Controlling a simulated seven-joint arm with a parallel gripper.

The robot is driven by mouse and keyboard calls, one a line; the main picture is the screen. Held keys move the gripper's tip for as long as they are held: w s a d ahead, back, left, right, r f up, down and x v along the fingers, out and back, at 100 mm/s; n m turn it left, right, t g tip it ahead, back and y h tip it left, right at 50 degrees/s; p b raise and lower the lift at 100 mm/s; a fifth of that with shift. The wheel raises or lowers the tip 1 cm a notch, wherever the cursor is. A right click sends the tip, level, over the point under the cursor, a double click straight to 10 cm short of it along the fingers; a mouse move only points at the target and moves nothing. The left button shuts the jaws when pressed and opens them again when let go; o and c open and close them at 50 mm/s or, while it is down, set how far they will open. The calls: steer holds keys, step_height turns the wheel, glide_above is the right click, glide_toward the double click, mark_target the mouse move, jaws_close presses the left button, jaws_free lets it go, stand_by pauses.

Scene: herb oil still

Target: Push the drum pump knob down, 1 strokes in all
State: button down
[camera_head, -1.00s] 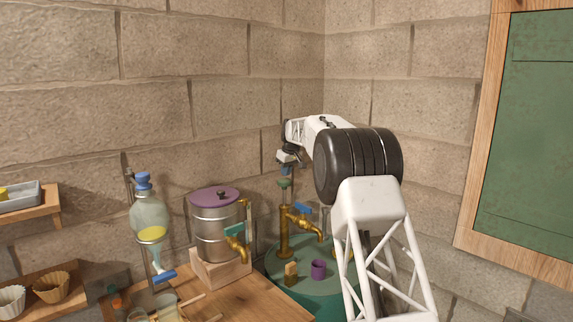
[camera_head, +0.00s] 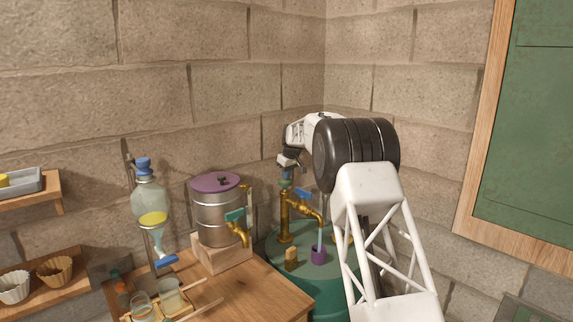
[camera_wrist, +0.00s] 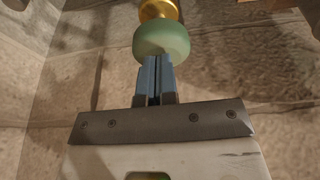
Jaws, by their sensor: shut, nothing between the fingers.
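The brass drum pump (camera_head: 284,227) stands on the teal drum (camera_head: 318,287). Its green knob (camera_head: 285,183) sits low, close to the top of the brass body. My gripper (camera_head: 286,175) is shut and empty, with its fingertips right above the knob and seemingly touching it. In the wrist view, the closed fingertips (camera_wrist: 154,60) meet the rounded green knob (camera_wrist: 161,40), with brass behind it. A pale blue stream (camera_head: 320,236) runs from the pump spout into the purple cup (camera_head: 318,257) on the drum.
A steel pot with a purple lid (camera_head: 215,182) stands left of the pump on a wooden block. A glass separating funnel (camera_head: 151,200) is farther left. Stone walls close in behind.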

steer(key=shift+f, duration=0.5)
steer(key=shift+r, duration=0.1)
steer(key=w+v, duration=0.1)
steer(key=v, duration=1.3)
steer(key=shift+a+r, duration=0.25)
steer(key=shift+a, duration=0.15)
